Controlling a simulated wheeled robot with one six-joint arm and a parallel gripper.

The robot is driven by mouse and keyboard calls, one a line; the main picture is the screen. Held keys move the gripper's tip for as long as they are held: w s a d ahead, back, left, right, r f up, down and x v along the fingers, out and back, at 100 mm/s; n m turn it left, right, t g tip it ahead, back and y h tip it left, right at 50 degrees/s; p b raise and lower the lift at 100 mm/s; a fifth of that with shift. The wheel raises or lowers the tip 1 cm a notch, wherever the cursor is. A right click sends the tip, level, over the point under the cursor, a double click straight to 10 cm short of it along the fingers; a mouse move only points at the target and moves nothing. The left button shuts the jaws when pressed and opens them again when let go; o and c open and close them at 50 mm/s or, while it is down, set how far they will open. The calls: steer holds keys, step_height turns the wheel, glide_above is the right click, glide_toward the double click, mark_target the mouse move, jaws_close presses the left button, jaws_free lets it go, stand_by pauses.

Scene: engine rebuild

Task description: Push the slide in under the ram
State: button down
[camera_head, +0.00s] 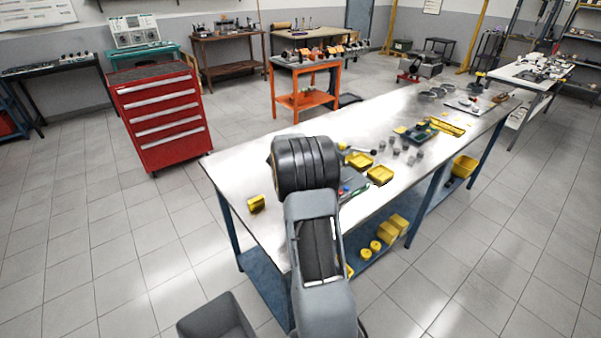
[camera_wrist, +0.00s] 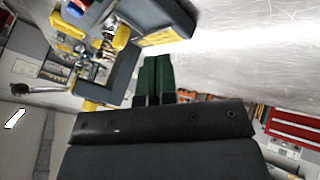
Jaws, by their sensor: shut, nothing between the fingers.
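My gripper (camera_wrist: 157,62) shows in the wrist view with its two dark green fingers side by side, shut and empty. Its tips are close to a dark block (camera_wrist: 158,14) with a yellow face. I cannot tell whether they touch it. A grey tray-like part (camera_wrist: 122,78) with yellow pieces lies just left of the fingers. I cannot make out for certain which part is the slide or the ram. In the head view my arm hides the gripper and much of this area; a small yellow part (camera_head: 257,203) shows on the bench left of the arm.
Bare bench top lies left of the arm. A red drawer cabinet (camera_head: 165,115) stands on the floor beyond.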

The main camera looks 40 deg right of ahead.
steer(key=x, duration=0.3)
steer(key=shift+d+p, duration=0.1)
steer(key=shift+p, duration=0.2)
steer(key=shift+s+d+p, duration=0.55)
steer(key=shift+d, duration=0.4)
steer(key=shift+s+d+p, duration=0.3)
steer(key=shift+s+d, duration=0.15)
steer(key=shift+d, duration=0.3)
steer(key=shift+f, duration=0.1)
